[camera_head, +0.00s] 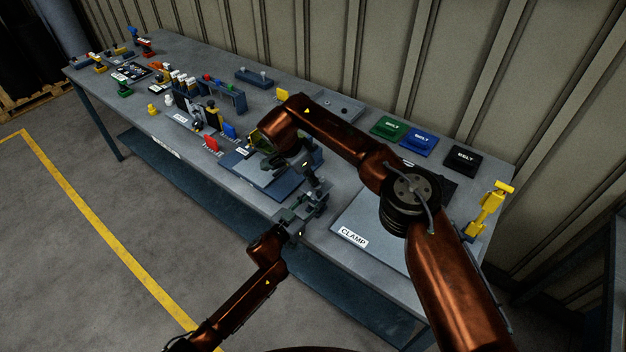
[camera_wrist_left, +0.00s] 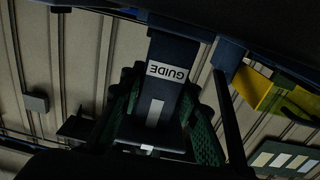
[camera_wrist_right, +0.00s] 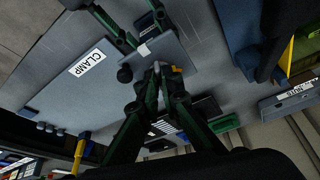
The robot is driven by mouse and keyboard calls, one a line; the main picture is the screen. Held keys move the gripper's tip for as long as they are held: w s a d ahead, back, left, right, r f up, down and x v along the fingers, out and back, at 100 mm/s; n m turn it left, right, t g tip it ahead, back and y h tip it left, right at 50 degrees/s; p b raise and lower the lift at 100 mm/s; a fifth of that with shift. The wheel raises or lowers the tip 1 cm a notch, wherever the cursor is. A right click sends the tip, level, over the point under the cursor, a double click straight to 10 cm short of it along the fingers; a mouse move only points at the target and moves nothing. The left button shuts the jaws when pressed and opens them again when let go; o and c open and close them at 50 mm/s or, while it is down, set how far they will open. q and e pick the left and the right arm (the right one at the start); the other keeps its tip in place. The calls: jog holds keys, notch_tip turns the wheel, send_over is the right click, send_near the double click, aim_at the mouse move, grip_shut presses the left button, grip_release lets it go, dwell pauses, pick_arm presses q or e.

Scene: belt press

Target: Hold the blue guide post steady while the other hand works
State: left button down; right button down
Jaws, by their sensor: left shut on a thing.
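The blue guide post (camera_wrist_left: 172,50) fills the middle of the left wrist view, with its white GUIDE label upside down. My left gripper (camera_wrist_left: 163,128) has its green fingers on both sides of the post and is shut on it. In the head view my left gripper (camera_head: 312,201) is low over the bench's front part, and the post is hard to make out there. My right gripper (camera_wrist_right: 158,72) appears shut with its tips together, beside a black knob (camera_wrist_right: 125,73) and apart from the post. In the head view the right gripper (camera_head: 317,183) is close to the left one.
A grey plate labelled CLAMP (camera_head: 375,218) lies on the bench at the right. Green (camera_head: 389,127), blue (camera_head: 419,142) and black (camera_head: 462,160) pads lie along the back. A yellow post (camera_head: 487,208) stands at the right end. Small parts crowd the left half.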

jog(key=shift+w+a+m+g+h, duration=0.15)
jog(key=shift+m+g, duration=0.1)
jog(key=shift+m, duration=0.45)
jog(key=shift+w+m+g+h, duration=0.15)
jog(key=shift+m+g, duration=0.1)
jog(key=shift+m, duration=0.75)
jog(key=c, duration=2.1)
grip_release()
jog(key=shift+n, duration=0.5)
jog(key=n, duration=0.2)
jog(key=n+t+y, duration=0.1)
jog(key=n, duration=0.1)
jog(key=s+d+n+t, duration=0.1)
jog(key=n, duration=0.1)
jog(key=shift+y, duration=0.3)
jog(key=n, duration=0.1)
jog(key=n+y, duration=0.1)
jog(key=n, duration=0.3)
jog(key=shift+s+d+t+y, duration=0.25)
jog(key=shift+d+t+y, duration=0.1)
jog(key=shift+t+y, duration=0.05)
jog(key=shift+n, duration=0.3)
jog(key=v, duration=1.2)
